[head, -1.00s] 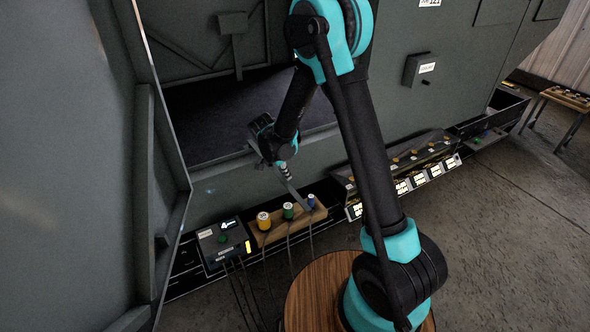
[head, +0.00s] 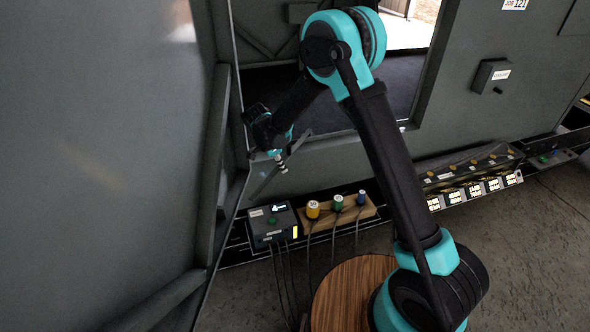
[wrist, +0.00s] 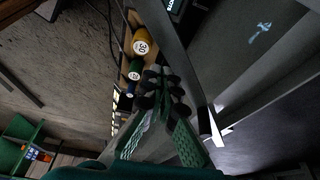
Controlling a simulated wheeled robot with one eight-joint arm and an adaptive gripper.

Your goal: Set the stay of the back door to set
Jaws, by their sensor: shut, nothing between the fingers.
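My gripper (head: 281,162) is shut and empty, near the lower left corner of the dark opening. Its fingers (wrist: 163,90) also show in the wrist view. A long, thin grey bar (head: 264,183), which may be the stay, slants from lower left to upper right beside the fingertips. In the wrist view a long grey bar (wrist: 180,50) runs close to the right of the fingers; I cannot tell if they touch. A braced grey panel (head: 262,45), possibly the back door, shows through the opening, partly behind my arm. Any set marking is not readable.
A large grey door panel (head: 110,150) fills the left side. Below the gripper are a control box (head: 272,222) and a wooden block (head: 328,222) with yellow, green and blue capped plugs and hanging cables. A row of labelled units (head: 475,185) lies right. Floor is clear at lower right.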

